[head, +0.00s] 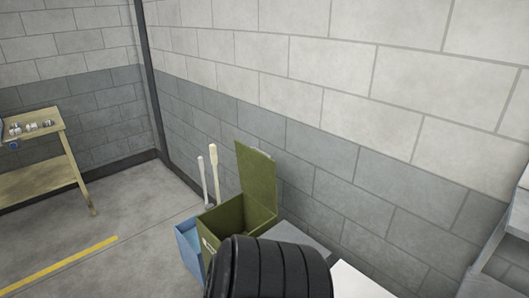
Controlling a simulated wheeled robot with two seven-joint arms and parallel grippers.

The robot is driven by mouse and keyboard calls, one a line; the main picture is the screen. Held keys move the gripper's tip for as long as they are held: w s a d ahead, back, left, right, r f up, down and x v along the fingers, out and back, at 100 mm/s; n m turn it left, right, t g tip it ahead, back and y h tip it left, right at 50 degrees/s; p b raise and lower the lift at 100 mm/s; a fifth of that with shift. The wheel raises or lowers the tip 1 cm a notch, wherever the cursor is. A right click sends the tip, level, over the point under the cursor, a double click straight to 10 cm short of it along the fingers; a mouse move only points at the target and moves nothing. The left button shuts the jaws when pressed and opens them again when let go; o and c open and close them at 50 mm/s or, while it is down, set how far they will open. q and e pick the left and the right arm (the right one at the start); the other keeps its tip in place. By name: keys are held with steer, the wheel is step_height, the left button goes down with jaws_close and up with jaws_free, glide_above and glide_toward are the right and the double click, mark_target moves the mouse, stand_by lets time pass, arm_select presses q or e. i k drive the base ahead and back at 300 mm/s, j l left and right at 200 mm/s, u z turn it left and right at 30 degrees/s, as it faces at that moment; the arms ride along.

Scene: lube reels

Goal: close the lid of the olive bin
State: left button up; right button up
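The olive bin (220,222) stands on the floor near the block wall, in the lower middle of the head view. Its lid (256,174) is open and stands upright at the back, on the wall side. The bin's opening shows in part. A large black ribbed object (275,270) in the foreground hides the lower front of the bin. Neither of my grippers is in view.
A blue bin (188,246) stands left of the olive bin, with two pale upright handles (213,168) behind. A grey surface (290,236) adjoins on the right. A wooden bench (40,125) stands far left. Open floor (130,215) lies between.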

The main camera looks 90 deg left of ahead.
mark_target(257, 170)
steer(key=u, duration=3.05)
steer(key=i+j, duration=0.7)
steer(key=i+z, duration=0.05)
